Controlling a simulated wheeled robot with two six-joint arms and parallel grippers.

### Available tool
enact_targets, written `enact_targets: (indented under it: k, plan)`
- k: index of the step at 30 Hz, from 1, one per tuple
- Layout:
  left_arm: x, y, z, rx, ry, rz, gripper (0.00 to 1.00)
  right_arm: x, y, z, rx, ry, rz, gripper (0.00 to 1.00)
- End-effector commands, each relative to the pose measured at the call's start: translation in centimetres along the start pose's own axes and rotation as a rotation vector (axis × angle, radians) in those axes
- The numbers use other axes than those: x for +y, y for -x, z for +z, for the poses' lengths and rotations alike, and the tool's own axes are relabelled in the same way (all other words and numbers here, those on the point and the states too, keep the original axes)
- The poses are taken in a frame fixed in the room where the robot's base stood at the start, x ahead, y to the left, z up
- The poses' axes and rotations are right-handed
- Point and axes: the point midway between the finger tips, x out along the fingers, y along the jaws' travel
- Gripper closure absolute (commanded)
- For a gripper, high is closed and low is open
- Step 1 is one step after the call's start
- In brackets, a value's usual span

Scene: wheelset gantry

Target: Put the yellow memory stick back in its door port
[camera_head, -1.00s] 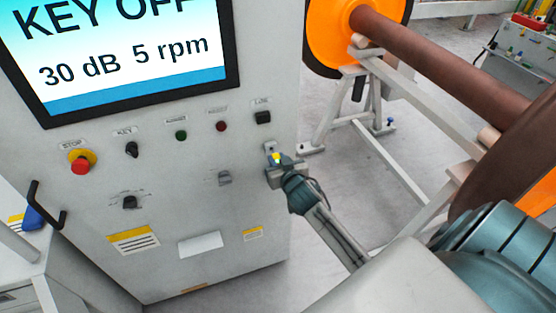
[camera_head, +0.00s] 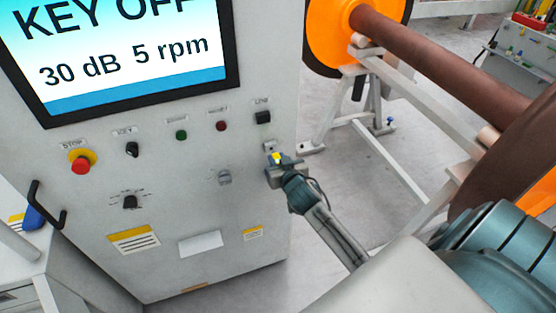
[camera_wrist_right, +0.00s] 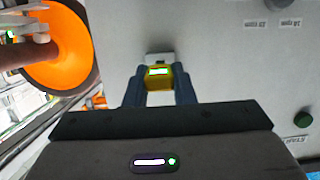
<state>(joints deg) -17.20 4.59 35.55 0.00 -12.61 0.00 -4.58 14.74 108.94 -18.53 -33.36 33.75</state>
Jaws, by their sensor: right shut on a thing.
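The yellow memory stick (camera_head: 277,158) is between the fingers of my right gripper (camera_head: 277,163), close to the right edge of the cabinet door. In the right wrist view the stick (camera_wrist_right: 158,76) shows yellow with a red and green mark, and the fingers of my right gripper (camera_wrist_right: 159,90) close on both its sides. A small light plate, the door port (camera_wrist_right: 159,59), is right beyond the stick. I cannot tell whether the stick's tip is inside the port. My left gripper is not in view.
The cabinet door (camera_head: 200,205) carries a red stop button (camera_head: 81,164), a key switch (camera_head: 132,149), small buttons and a black switch (camera_head: 263,117). A screen (camera_head: 125,60) reads KEY OFF. The gantry frame with an orange wheel (camera_head: 331,35) stands at right.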

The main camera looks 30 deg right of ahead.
Motion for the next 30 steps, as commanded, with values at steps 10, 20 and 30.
enact_targets:
  k: [10, 20, 30]
  plan:
    - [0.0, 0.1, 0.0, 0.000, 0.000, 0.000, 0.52, 0.0, 0.0, 0.0, 0.000, 0.000, 0.000, 0.98]
    - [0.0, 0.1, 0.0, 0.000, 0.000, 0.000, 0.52, 0.0, -0.6, -0.2, 0.000, 0.000, 0.000, 0.98]
    - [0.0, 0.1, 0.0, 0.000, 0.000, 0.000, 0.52, 0.0, -1.4, -0.3, 0.000, 0.000, 0.000, 0.98]
